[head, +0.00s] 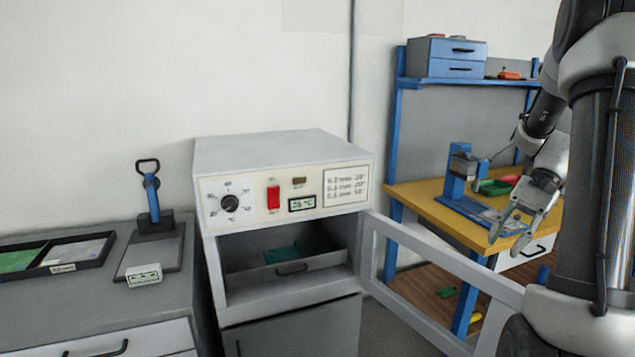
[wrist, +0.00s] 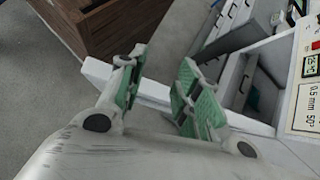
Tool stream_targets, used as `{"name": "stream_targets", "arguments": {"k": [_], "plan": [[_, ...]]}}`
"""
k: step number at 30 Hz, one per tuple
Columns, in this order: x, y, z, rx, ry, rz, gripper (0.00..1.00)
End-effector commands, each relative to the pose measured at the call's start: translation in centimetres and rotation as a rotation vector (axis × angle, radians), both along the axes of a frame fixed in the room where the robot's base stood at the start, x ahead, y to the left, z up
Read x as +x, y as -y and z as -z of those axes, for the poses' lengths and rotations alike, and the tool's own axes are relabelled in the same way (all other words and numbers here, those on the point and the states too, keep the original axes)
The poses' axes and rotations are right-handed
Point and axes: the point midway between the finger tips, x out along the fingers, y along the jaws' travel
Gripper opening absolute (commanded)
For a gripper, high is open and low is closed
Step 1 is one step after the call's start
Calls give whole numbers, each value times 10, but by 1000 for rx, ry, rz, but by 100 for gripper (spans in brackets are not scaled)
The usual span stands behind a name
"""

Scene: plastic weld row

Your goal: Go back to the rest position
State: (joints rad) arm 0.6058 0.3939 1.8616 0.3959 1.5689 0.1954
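My gripper (head: 517,220) hangs at the right in the head view, in front of the yellow workbench and above the open oven door. In the wrist view its two green-padded fingers (wrist: 160,92) stand apart with nothing between them. My arm comes down along the right edge of the head view and hides part of the bench.
The white oven (head: 284,158) stands open, with a tray (head: 290,272) and a green piece (head: 281,254) inside. Its white-framed door (head: 440,262) swings out to the right, below my gripper. A blue press (head: 459,180) stands on the bench (head: 432,207). A wooden cabinet (wrist: 105,22) shows in the wrist view.

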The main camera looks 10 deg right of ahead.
Motion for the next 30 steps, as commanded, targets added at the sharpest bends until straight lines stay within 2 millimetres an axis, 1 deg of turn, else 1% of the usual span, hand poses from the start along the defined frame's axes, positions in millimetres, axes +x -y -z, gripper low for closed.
{"name": "stream_targets", "arguments": {"k": [1, 3, 7, 12, 15, 18, 21, 24, 30], "plan": [[-5, -15, -16, -58, 51, -58, 34], [-14, -32, -33, -138, 122, -135, 34], [-34, -60, -58, -278, 267, -278, 34], [-64, -87, -80, -441, 478, -466, 34], [-82, -99, -87, -527, 610, -572, 34], [-96, -106, -91, -597, 735, -662, 34], [-105, -111, -92, -649, 836, -731, 34], [-111, -114, -92, -682, 905, -774, 34], [-113, -115, -92, -703, 945, -801, 34]]}}
